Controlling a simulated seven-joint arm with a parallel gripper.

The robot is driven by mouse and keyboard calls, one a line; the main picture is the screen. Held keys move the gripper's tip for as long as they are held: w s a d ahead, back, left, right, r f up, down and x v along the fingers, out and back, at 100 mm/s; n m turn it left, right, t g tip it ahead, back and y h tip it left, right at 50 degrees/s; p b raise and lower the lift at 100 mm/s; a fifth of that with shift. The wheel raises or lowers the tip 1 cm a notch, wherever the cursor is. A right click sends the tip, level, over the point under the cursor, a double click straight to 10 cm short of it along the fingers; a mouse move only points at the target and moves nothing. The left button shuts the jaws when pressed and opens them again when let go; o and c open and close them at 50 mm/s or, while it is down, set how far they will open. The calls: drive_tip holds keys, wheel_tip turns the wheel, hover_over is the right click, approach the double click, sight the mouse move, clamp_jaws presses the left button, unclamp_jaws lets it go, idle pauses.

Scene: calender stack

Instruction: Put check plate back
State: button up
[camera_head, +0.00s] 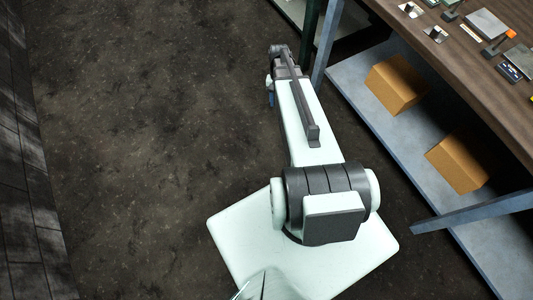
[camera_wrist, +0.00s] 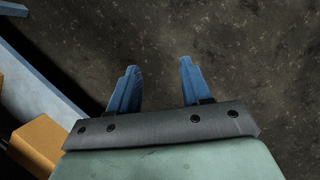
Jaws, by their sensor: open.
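My gripper (camera_wrist: 158,68) shows in the wrist view with its two blue fingers apart and only dark floor between them. In the head view only a bit of blue finger (camera_head: 271,99) shows at the far end of my arm, over the floor and left of the workbench. A flat grey plate (camera_head: 487,23) lies on the wooden bench top at the upper right. I cannot tell whether it is the check plate. My gripper is well away from it and touches nothing.
The workbench (camera_head: 465,66) has small parts on top, including an orange-topped tool (camera_head: 498,43) and a dark blue device (camera_head: 510,73). Cardboard boxes (camera_head: 396,84) (camera_head: 460,163) sit on its lower shelf (camera_head: 358,92). A blue-grey leg (camera_head: 327,45) stands near my arm. Floor at left is clear.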

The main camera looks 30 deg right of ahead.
drive_tip(key=s+a+f+n+g, duration=0.1)
drive_tip(key=s+a+f+n, duration=0.1)
drive_tip(key=s+a+f, duration=0.2)
drive_tip(key=s+a+f+n+g+h, duration=0.1)
drive_tip(key=s+a+f+n, duration=0.2)
drive_tip(key=s+a, duration=0.6)
drive_tip(key=s+a+f+n+g, duration=0.1)
drive_tip(key=s+a+f, duration=0.4)
drive_tip(key=s, duration=0.7)
drive_tip(key=a+n, duration=0.1)
drive_tip(key=a, duration=0.1)
drive_tip(key=shift+s+a+f+h, duration=0.3)
drive_tip(key=shift+a, duration=0.05)
